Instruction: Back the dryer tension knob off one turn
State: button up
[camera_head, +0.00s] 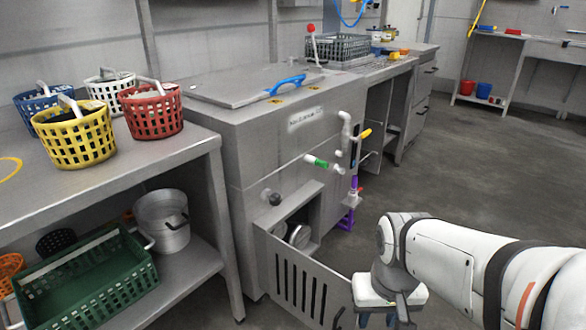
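A grey machine with a flat lid (250,88) and a blue lid handle stands in the middle. A dark round knob (274,199) sticks out of its front, left of an open compartment (305,213). I cannot tell whether this is the tension knob. Inside the compartment are round metal parts (299,236), partly hidden by a slotted door (305,280) that hangs open. My gripper (385,318) is low in the picture, right of the door and well apart from the knob. Its fingertips are cut off or unclear at the bottom edge, so its opening does not show.
Pipes with a green-handled valve (317,161) and a yellow handle (365,134) project from the machine's right side. A bench (60,195) with several baskets stands at left, with a green crate (85,285) below. The floor (470,160) at right is clear.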

aim_at(276, 199)
jog(key=z, duration=1.6)
jog(key=k, duration=0.65)
jog(key=u, duration=0.8)
jog(key=i, duration=1)
